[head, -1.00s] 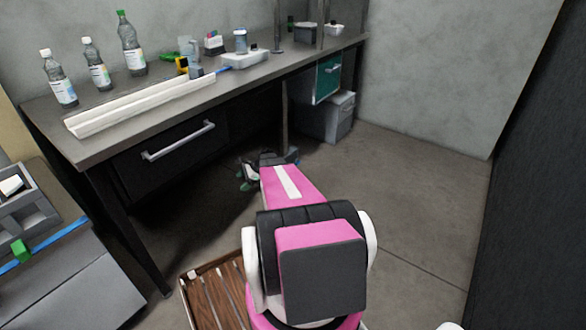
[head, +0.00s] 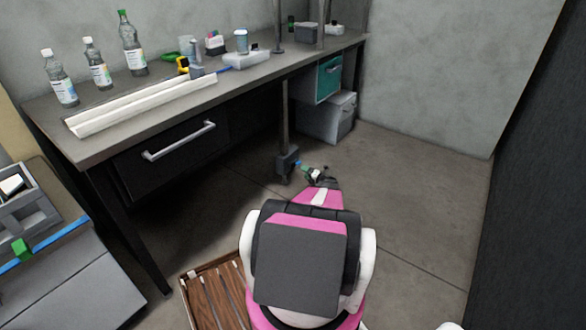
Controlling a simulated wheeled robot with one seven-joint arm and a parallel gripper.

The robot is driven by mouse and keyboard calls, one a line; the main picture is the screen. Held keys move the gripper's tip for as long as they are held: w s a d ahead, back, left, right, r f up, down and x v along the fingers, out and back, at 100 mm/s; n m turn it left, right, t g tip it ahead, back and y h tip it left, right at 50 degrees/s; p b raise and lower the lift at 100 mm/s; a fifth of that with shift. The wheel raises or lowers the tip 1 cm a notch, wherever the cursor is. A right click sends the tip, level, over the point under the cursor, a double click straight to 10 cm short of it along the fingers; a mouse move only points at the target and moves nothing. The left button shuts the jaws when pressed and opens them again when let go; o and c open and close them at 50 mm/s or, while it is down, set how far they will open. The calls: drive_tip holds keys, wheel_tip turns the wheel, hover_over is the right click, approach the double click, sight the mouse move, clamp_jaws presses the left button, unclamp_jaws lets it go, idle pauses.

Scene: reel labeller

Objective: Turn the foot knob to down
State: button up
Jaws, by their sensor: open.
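A dark grey foot block (head: 287,165) stands on the floor at the bottom of a thin upright post, under the front of the workbench. The foot knob cannot be told apart from this block at this size. My pink and white arm reaches forward from the bottom of the head view. My gripper (head: 304,169), with small green and blue parts at its end, is low near the floor, just right of the block. It is open. I cannot tell whether it touches the block, and nothing shows between its fingers.
The workbench (head: 105,150) carries bottles, a long white channel (head: 140,105) and small items. A grey cabinet (head: 328,118) stands under its right end. A dark wall (head: 530,170) bounds the right; floor between is clear.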

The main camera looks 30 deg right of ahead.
sight(293, 166)
drive_tip(key=x, duration=1)
drive_tip(key=shift+r, duration=0.1)
drive_tip(key=shift+a, duration=0.1)
drive_tip(key=c, duration=0.9)
